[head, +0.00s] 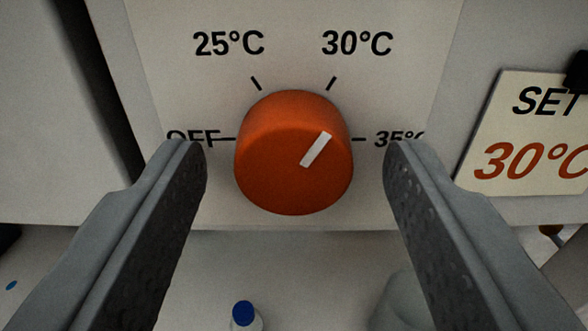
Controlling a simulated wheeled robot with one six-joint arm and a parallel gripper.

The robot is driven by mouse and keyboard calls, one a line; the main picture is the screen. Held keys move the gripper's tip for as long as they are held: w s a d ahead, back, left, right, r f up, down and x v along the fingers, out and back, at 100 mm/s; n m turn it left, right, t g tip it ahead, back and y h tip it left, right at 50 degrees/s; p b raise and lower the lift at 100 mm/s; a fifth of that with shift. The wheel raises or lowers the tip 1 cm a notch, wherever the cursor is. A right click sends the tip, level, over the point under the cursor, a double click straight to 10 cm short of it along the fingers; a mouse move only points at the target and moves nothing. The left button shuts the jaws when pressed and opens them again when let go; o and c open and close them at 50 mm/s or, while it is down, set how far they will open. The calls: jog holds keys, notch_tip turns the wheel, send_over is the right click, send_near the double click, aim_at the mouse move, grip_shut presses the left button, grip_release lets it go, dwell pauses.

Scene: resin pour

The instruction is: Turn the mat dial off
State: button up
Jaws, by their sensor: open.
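The mat dial (280,170) is an orange round knob at the middle of the view, on a pale panel (295,65). Its white pointer mark (315,149) slants up and to the right, toward the 30°C tick. The panel reads OFF at left, 25°C and 30°C above, and 35°C at right. My gripper (296,150) is open, with one grey finger on each side of the dial. A gap shows between each finger and the dial. The fingertips partly cover the OFF and 35°C labels.
A card (530,130) reading SET 30°C is to the right of the panel, with a black piece at its top corner. Below the panel is a pale surface with a blue-capped bottle (244,315). A translucent container (402,300) is partly hidden behind the right finger.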

jog(key=shift+c, duration=0.2)
jog(key=c, duration=0.9)
